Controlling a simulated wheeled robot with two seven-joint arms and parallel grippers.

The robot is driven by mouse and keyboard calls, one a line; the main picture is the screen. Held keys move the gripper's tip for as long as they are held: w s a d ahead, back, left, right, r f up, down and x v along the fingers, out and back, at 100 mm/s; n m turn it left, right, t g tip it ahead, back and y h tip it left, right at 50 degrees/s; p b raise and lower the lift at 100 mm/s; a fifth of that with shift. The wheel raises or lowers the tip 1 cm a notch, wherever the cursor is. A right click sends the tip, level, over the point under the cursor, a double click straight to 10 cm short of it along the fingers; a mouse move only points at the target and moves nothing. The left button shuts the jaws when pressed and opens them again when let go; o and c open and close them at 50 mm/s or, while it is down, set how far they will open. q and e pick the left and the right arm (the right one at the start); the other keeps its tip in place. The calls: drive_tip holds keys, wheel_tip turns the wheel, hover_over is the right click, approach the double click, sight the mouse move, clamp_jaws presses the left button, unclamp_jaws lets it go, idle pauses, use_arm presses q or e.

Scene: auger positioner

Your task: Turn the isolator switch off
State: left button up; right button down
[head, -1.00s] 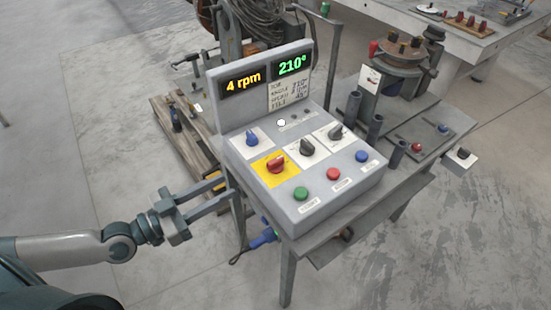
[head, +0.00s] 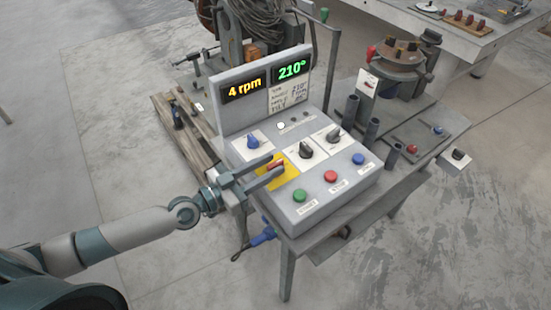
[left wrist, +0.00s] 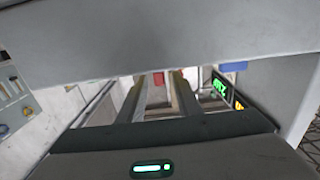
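The isolator switch is a red knob (head: 275,163) on a yellow plate (head: 291,175) at the left front of the grey control box (head: 321,186). My left gripper (head: 276,165) has its fingers reaching over the yellow plate from the left, one on each side of the red knob. The fingers are apart, and they partly hide the knob and plate. In the left wrist view a bit of red (left wrist: 158,78) shows between the fingertips; contact cannot be told. My right gripper is in neither current view.
Close by on the panel are a blue knob (head: 253,141), two black knobs (head: 306,151) (head: 334,134), and green (head: 299,195), red (head: 330,176) and blue (head: 358,159) buttons. The display board (head: 263,94) reads 4 rpm and 210°. Posts stand right of the box.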

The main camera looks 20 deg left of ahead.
use_arm(q)
drive_tip(key=shift+x, duration=1.3)
clamp_jaws()
drive_tip(key=shift+p, duration=0.3)
